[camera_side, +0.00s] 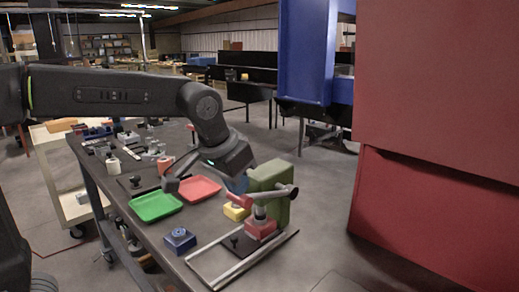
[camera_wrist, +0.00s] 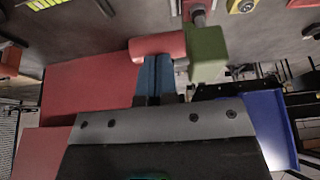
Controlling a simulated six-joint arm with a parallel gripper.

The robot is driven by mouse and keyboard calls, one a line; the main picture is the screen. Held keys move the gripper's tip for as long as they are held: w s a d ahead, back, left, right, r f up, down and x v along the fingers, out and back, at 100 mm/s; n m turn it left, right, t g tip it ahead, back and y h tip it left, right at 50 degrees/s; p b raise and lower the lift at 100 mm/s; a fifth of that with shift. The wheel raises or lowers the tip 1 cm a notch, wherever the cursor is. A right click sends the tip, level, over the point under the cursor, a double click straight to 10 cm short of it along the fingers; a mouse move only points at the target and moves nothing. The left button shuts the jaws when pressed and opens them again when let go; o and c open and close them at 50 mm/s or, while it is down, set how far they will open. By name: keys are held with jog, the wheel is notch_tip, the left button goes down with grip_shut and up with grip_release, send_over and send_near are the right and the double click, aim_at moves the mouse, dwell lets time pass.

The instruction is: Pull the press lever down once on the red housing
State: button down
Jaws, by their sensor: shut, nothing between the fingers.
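The press has a green body (camera_side: 272,182) and stands on a dark base at the table's near right corner. Its lever has a red cylindrical handle (camera_side: 238,201), held out to the left of the body. The red housing (camera_side: 262,229) sits on the base under the press. My gripper (camera_side: 238,186) is shut and empty, with its blue fingers just above the red handle. In the wrist view, the fingertips (camera_wrist: 157,58) meet the edge of the handle (camera_wrist: 157,45), beside the green body (camera_wrist: 207,50). I cannot tell whether they touch. The red housing (camera_wrist: 198,8) is partly cut off there.
A yellow housing (camera_side: 236,212) stands close behind the press, and a blue housing (camera_side: 180,239) stands left of it. A green tray (camera_side: 155,206) and a red tray (camera_side: 199,189) lie on the table (camera_side: 138,222). Pale rails (camera_side: 232,266) flank the press base.

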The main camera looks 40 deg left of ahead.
aim_at(234, 201)
jog(key=shift+s+f, duration=0.2)
jog(key=shift+f, duration=0.65)
jog(key=shift+s+f, duration=0.15)
jog(key=shift+f, duration=1.85)
